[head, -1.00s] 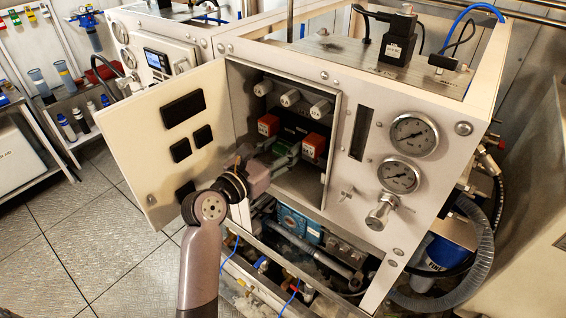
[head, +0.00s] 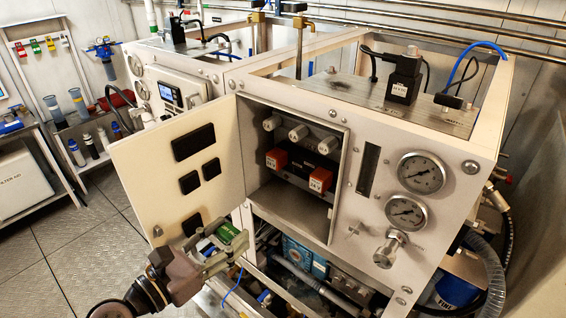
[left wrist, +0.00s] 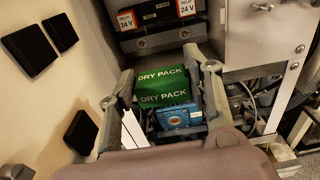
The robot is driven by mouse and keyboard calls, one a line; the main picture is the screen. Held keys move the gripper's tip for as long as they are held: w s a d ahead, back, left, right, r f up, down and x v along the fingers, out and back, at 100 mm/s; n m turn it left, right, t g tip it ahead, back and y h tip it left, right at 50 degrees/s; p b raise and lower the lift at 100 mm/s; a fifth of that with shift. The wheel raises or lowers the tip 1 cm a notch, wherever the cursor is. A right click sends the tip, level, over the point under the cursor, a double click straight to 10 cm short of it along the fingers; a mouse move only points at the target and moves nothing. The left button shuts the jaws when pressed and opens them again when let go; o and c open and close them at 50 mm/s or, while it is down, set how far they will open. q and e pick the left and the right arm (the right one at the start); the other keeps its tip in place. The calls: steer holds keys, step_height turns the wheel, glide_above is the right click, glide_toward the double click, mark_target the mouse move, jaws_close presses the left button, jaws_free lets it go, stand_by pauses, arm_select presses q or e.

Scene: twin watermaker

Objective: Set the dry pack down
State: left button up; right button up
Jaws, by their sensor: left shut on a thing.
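The dry pack is a small green block with white "DRY PACK" lettering. In the left wrist view the dry pack (left wrist: 160,86) sits between the two fingers of my left gripper (left wrist: 160,88). In the head view the dry pack (head: 229,233) is held by my left gripper (head: 226,246), which is shut on it. The gripper is outside the control box (head: 290,165), in front of and below its opening, near the lower edge of the open door. My right gripper is not in view.
The open white door (head: 180,165) stands left of the box. Two orange 24 V relays (head: 320,180) sit inside. Gauges (head: 421,173) are on the front panel. Below are a blue pump part (head: 298,256) and hoses. Checker-plate floor (head: 90,240) is clear at left.

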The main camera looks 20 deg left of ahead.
arm_select(q)
steer(key=s+d+f+n+y+b, duration=0.1)
steer(key=d+f+n+y+b, duration=0.1)
steer(key=f, duration=0.5)
steer(key=s+d+f+n+t+y+b, duration=0.1)
steer(key=s+d+f+n+y+b, duration=0.1)
steer(key=f+b, duration=0.4)
step_height(320, 180, down, 2)
steer(key=shift+d+y, duration=0.45)
steer(key=shift+y, duration=0.55)
steer(key=shift+a, duration=0.1)
